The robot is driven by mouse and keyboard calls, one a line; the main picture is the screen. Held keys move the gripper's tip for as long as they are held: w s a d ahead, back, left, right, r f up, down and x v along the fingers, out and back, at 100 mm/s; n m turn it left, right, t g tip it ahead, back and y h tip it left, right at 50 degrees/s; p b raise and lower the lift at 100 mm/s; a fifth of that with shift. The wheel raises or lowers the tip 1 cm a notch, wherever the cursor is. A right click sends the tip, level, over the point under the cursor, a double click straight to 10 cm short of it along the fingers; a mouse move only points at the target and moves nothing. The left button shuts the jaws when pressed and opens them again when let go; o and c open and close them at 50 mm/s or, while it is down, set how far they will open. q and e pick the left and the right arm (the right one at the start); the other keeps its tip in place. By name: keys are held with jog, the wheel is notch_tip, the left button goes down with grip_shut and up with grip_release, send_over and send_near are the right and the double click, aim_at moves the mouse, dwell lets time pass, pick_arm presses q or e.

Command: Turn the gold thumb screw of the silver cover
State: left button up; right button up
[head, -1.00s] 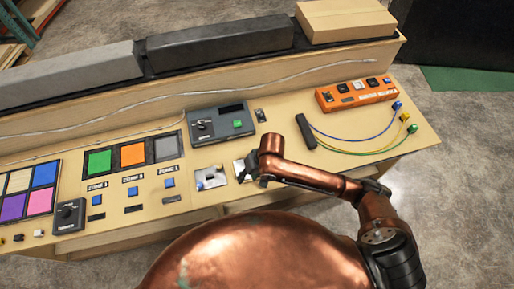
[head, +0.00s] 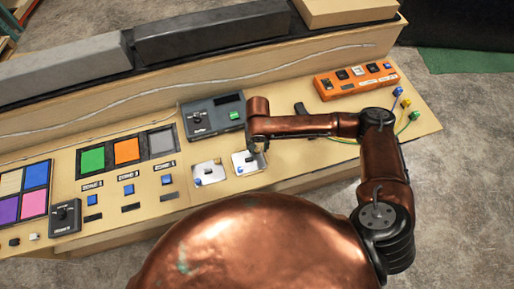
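Two silver plates lie side by side on the console's front panel: a left silver plate (head: 207,177) and a right silver plate (head: 242,168). Each carries a small blue part near its lower left. A small gold-coloured spot, possibly the thumb screw, shows near the left plate's upper right; it is too small to be sure. My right gripper (head: 259,150) points down over the right part of the right plate and hides some of it. I cannot tell whether it touches the plate or whether its fingers are open. My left gripper is out of view.
A grey box with a knob and green button (head: 212,117) stands behind the plates. Zone panels (head: 126,152) and a black knob box (head: 65,217) are left.

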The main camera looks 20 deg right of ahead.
jog(key=shift+f, duration=0.65)
jog(key=shift+a, duration=0.1)
jog(key=shift+c, duration=0.7)
grip_shut()
